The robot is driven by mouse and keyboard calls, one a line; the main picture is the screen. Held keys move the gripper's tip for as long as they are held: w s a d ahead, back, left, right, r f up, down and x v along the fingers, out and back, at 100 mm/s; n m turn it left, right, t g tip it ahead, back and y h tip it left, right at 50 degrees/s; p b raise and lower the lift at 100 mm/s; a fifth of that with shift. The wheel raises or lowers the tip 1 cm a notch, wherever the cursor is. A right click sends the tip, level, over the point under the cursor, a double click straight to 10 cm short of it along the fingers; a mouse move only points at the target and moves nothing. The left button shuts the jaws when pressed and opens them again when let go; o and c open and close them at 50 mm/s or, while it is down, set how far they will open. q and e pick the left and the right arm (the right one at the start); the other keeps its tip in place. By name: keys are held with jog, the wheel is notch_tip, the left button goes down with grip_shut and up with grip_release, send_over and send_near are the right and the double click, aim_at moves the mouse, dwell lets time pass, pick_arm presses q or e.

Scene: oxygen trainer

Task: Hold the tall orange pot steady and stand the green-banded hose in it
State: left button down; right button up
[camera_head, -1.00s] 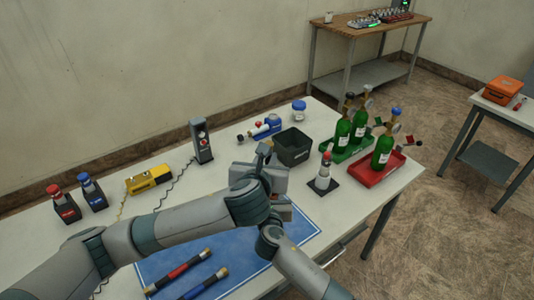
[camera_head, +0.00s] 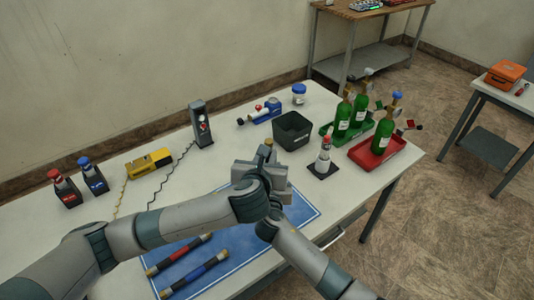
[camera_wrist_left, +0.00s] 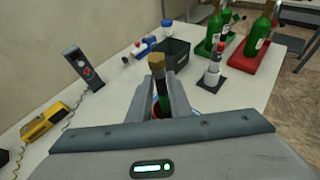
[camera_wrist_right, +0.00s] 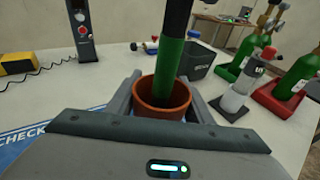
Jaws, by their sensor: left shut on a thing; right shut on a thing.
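The orange pot (camera_wrist_right: 152,112) is between the fingers of my right gripper (camera_wrist_right: 160,100), which is shut on it. The green-banded hose (camera_wrist_right: 168,66) is near upright with its lower part inside the pot's mouth; its lower end is hidden. My left gripper (camera_wrist_left: 158,92) is shut on the hose, whose brass end (camera_wrist_left: 156,62) sticks up above the fingers. The pot's rim (camera_wrist_left: 155,109) shows beneath, between the left fingers. In the head view my left gripper (camera_head: 262,172) hides the pot and most of the hose.
A red-banded hose (camera_head: 180,254) and a blue-banded hose (camera_head: 196,275) lie on the blue mat (camera_head: 240,250). A dark bin (camera_head: 292,134), a small bottle on a black base (camera_head: 323,166) and a red tray (camera_head: 367,158) with a green cylinder (camera_head: 383,133) stand beyond the grippers.

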pick_arm(q)
jog(key=c, duration=1.5)
grip_release()
jog(key=shift+c, duration=0.2)
jog(key=shift+s, duration=0.15)
jog(key=v, duration=1.1)
jog(key=shift+s, duration=0.35)
jog(key=shift+a+r, duration=0.1)
jog(key=shift+r, duration=0.05)
pick_arm(e)
jog(key=o, duration=1.1)
jog(key=shift+o, duration=0.2)
jog(key=shift+s, duration=0.15)
